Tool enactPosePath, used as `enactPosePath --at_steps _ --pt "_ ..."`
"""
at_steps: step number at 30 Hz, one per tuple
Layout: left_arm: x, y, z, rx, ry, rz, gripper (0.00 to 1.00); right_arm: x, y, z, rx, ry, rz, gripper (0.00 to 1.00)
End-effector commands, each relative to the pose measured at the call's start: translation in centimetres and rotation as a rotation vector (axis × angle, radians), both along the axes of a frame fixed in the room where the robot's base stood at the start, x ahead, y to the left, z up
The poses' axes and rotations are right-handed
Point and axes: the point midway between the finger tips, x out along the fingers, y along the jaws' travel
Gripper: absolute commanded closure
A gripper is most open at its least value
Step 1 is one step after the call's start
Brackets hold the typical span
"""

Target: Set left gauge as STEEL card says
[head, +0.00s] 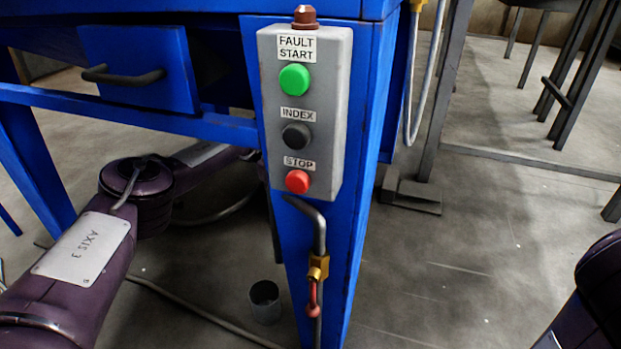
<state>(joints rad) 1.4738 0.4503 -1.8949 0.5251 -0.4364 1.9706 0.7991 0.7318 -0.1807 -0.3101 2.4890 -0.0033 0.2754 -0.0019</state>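Neither the left gauge nor the STEEL card is in view. A grey control box (327,150) is mounted on the blue machine's front leg, with a green button under the label FAULT START (296,48), a black INDEX button (296,136) and a red STOP button (297,181). My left arm comes in from the left and reaches behind the blue leg, so its gripper is hidden. Part of my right arm shows at the right edge; its gripper is out of the picture.
A blue drawer (150,88) with a dark handle is at upper left. A pipe with a brass valve and red handle (312,290) runs down the leg. A grey cup (264,302) stands on the floor. Dark metal frames (440,90) stand behind; the floor at right is mostly clear.

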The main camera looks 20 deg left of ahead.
Motion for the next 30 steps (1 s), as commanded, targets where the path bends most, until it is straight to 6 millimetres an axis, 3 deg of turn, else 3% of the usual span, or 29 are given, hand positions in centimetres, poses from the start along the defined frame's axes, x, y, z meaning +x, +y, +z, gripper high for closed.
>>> enactPosePath --at_steps 15,16,20,30 --pt "-0.10 -0.23 -0.09 -0.002 0.003 -0.023 0.90 0.12 0.02 -0.08 0.000 0.004 0.000 0.64" --pt "-0.10 -0.23 -0.09 -0.002 0.003 -0.023 0.64 0.13 0.03 -0.10 0.000 0.004 0.000 0.64" --pt "-0.08 -0.18 -0.08 -0.002 0.003 -0.021 0.47 0.17 0.02 -0.10 0.000 0.006 0.000 0.64" --pt "-0.04 -0.08 -0.05 -0.001 0.002 -0.018 0.47 0.18 0.01 -0.12 0.000 0.006 0.000 0.64"
